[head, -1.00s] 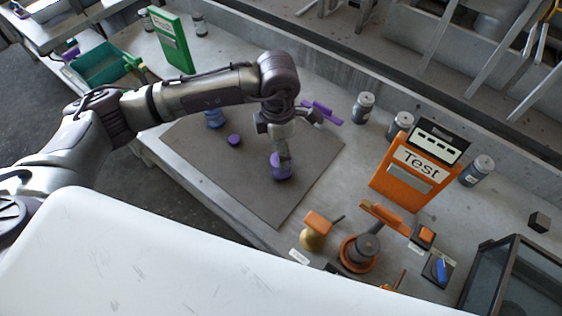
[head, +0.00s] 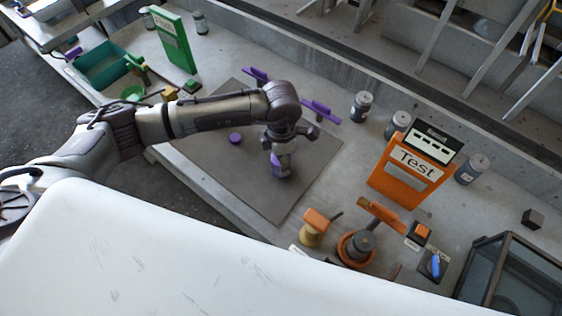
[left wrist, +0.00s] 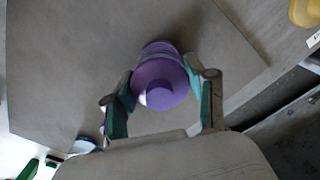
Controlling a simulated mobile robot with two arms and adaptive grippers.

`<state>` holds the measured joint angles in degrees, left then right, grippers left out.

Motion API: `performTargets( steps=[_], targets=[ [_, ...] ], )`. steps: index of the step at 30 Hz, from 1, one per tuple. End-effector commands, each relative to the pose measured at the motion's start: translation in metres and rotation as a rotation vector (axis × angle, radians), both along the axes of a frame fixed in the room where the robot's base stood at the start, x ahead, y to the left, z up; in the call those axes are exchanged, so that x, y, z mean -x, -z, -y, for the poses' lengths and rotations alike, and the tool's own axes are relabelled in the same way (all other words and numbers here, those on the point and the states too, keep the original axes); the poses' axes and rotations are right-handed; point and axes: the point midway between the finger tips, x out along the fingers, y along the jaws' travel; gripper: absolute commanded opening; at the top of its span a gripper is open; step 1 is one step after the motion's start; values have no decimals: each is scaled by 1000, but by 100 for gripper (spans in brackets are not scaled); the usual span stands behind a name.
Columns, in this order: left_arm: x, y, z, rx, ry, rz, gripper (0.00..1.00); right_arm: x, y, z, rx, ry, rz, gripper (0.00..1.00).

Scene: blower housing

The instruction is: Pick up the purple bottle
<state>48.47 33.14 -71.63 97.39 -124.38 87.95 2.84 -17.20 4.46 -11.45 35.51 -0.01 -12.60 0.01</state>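The purple bottle (left wrist: 161,82) shows from above in the left wrist view, its round cap towards the camera. It sits between the two teal-padded fingers of my left gripper (left wrist: 160,84), which appear close against its sides. Whether they press on it is unclear. In the head view the bottle (head: 276,163) is over the dark mat (head: 230,178), partly hidden by my left gripper (head: 280,160). I cannot tell if it still rests on the mat. My right gripper is in neither view.
A small purple disc (head: 235,138) lies on the mat. Purple holders (head: 320,111) stand along its far side. Grey jars (head: 361,106) and an orange "Test" stand (head: 406,172) are to the right. A yellow object (head: 313,230) stands near the front edge. The mat's near part is clear.

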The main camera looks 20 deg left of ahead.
Motion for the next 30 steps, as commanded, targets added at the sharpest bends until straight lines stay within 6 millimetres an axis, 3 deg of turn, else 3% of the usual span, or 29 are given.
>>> performTargets(
  steps=[1,6,17,25,30],
  targets=[
    [0,0,0,0,0,0,42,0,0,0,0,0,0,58],
    [0,0,0,0,0,0,14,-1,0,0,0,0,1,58],
    [-1,-5,0,1,0,3,14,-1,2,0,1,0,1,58],
    [-2,-42,0,2,2,8,14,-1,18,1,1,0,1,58],
    [26,-63,33,4,9,4,14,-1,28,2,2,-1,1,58]
  ],
)
